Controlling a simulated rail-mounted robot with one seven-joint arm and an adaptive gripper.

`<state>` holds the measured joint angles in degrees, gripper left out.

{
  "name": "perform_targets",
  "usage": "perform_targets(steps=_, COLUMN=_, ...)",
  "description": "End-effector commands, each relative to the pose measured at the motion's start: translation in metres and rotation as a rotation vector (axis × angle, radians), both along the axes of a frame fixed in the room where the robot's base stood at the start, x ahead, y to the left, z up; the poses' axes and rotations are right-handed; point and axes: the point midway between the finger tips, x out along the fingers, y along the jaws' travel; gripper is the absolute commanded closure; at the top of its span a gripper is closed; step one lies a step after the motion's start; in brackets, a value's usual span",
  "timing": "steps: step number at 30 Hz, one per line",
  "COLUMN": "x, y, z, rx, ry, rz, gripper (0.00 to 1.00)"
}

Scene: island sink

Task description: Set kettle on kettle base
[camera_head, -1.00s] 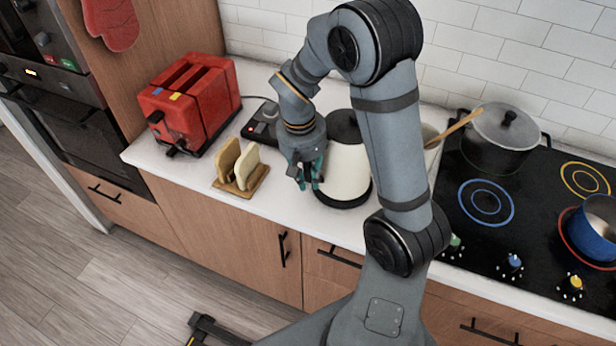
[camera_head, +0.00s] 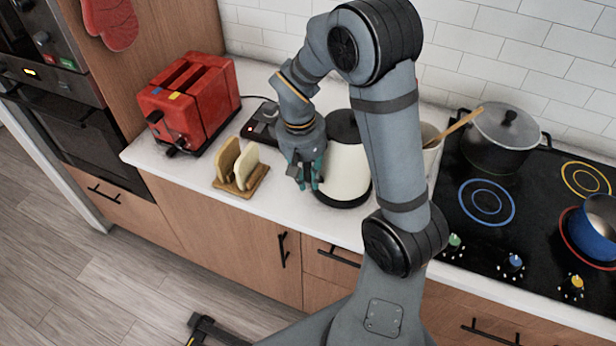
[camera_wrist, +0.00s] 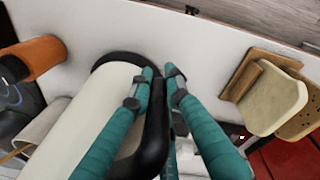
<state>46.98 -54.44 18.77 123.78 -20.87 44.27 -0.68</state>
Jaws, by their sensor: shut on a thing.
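The kettle (camera_head: 346,172) is cream-white with a black lid, bottom rim and handle. It is upright at the counter, partly behind my arm; I cannot tell if it touches the surface. My gripper (camera_head: 309,178) is at its left side. In the wrist view, the teal fingers of my gripper (camera_wrist: 163,80) are shut on the black handle of the kettle (camera_wrist: 80,125), one on each side. A dark flat unit with a cord (camera_head: 261,122), which looks like the kettle base, lies behind and left of the gripper, beside the toaster.
A red toaster (camera_head: 190,105) stands at the left, and a wooden rack with bread slices (camera_head: 240,180) in front of the dark unit. A crock with a wooden spoon (camera_head: 432,140), a pot (camera_head: 500,140) and the cooktop (camera_head: 490,235) are at the right.

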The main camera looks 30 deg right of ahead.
Motion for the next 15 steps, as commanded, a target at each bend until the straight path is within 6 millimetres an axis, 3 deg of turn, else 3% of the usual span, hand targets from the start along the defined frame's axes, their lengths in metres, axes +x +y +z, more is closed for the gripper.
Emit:
perform_targets(steps=14, x=0.0009, y=0.0000, z=-0.0087, rx=-0.001, ry=-0.003, rz=0.001, gripper=1.00)
perform_targets(steps=15, x=0.0009, y=0.0000, z=-0.0086, rx=-0.001, ry=-0.003, rz=0.001, gripper=0.84)
